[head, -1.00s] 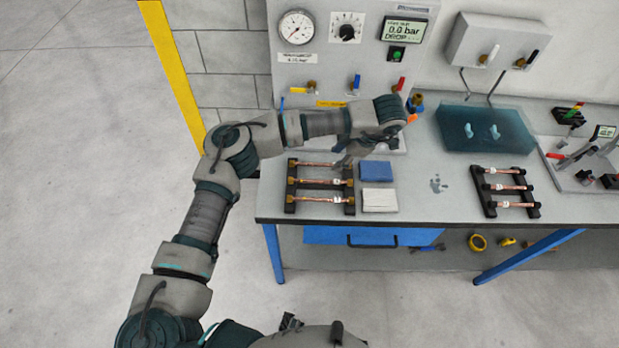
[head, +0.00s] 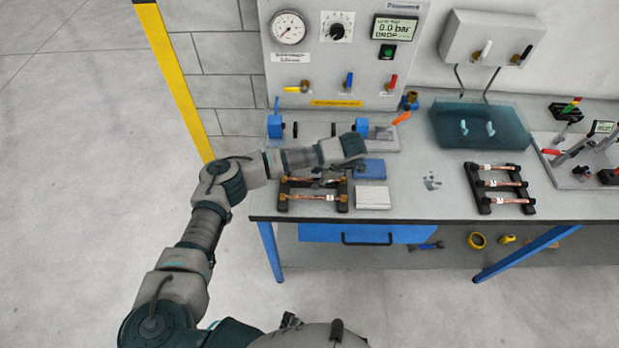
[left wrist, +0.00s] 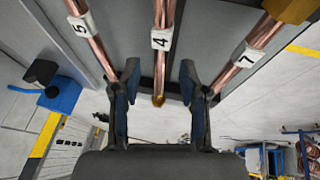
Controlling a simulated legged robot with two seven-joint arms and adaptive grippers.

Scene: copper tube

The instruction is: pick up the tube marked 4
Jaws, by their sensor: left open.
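The copper tube marked 4 (left wrist: 161,68) runs down the middle of the left wrist view, with its white label facing the camera. The tubes marked 5 (left wrist: 93,42) and 7 (left wrist: 243,60) lie to its left and right. My left gripper (left wrist: 159,82) is open, one finger to each side of tube 4 in that view; I cannot tell the depth gap. In the head view my left gripper (head: 326,180) is over the left black rack (head: 343,205), hiding part of its tubes. Labels are too small to read there. My right gripper is not in view.
A blue pad (head: 370,169) and a white pad (head: 373,197) lie right of the left rack. A second rack (head: 484,207) holds several tubes further right. Behind stands the gauge panel (head: 345,75), with a blue-ended fixture (head: 275,127) in front. Bench between racks is mostly clear.

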